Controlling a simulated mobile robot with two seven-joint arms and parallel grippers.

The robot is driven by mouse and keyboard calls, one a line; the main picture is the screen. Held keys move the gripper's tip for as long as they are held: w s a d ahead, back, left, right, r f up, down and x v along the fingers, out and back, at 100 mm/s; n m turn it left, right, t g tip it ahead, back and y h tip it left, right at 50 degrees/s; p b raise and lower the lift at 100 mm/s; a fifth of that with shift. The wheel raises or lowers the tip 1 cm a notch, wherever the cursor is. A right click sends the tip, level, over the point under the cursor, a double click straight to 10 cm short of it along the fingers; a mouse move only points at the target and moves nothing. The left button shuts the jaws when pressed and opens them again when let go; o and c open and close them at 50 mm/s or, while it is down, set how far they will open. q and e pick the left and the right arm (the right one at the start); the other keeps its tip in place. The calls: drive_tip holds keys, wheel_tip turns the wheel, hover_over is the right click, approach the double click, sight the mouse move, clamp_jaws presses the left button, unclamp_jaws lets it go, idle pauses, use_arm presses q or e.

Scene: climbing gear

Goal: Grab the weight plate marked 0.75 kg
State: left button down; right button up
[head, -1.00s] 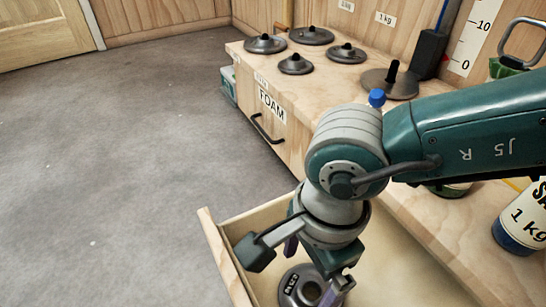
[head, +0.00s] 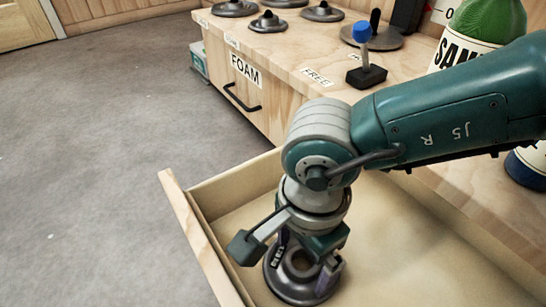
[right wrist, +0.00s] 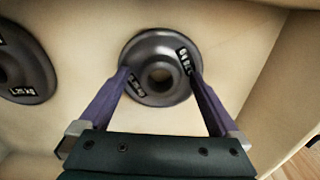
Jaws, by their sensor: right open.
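A dark grey round weight plate (head: 290,289) with a centre hole lies in the open drawer, under my right gripper (head: 306,262). The right wrist view shows this plate (right wrist: 160,92) between the purple fingers of my right gripper (right wrist: 159,74). The fingers are open, with their tips over opposite sides of the plate's face; I cannot tell whether they touch it. Its small white labels are too small to read surely. A second dark plate (right wrist: 25,62) lies to the left in the right wrist view, partly cut off. My left gripper is not in view.
The drawer's front wall (head: 200,240) and side walls surround the plates. On the wooden bench (head: 300,55) stand several knobbed discs, a blue-topped lever (head: 366,75) and a green-topped container (head: 485,25). A drawer labelled FOAM (head: 245,70) is shut.

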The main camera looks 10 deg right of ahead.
clamp_jaws()
idle(0.8)
drive_tip(key=shift+a+r, duration=0.1)
